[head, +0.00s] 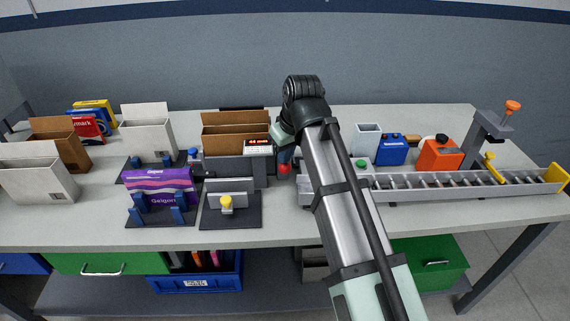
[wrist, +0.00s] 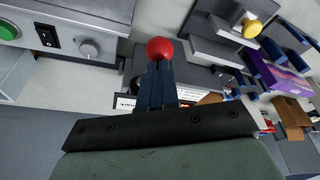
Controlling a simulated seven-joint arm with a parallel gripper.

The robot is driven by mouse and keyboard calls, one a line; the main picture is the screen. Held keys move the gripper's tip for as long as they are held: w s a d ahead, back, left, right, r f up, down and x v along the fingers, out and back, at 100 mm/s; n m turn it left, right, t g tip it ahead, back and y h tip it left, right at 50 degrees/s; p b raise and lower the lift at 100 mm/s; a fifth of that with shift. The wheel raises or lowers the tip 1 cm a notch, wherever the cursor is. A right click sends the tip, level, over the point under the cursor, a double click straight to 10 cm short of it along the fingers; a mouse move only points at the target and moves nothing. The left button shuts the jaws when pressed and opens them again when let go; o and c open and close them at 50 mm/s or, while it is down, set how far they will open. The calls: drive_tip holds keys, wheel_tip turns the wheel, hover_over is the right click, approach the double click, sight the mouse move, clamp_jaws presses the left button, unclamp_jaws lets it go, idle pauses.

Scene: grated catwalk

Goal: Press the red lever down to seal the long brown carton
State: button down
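The long brown carton (head: 235,142) stands in a grey sealing machine with a red-digit display (head: 257,143), left of my arm in the head view. Its top flaps are up. The lever's red ball knob (head: 284,169) shows at the machine's right side, just below my gripper (head: 285,156). In the wrist view the red knob (wrist: 160,48) sits at the tips of my gripper (wrist: 157,72). The dark fingers look closed together, with the knob beyond them; I cannot tell whether they touch it. The lever's shaft is mostly hidden.
Left are a purple carton (head: 158,187) in a holder, a yellow-knobbed fixture (head: 230,212) and several open cartons. The front table edge is partly clear.

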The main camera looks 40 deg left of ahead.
sight(286, 166)
drive_tip(key=shift+f, duration=2.15)
idle(0.5)
wheel_tip(286, 166, up, 13)
idle(1.7)
idle(0.5)
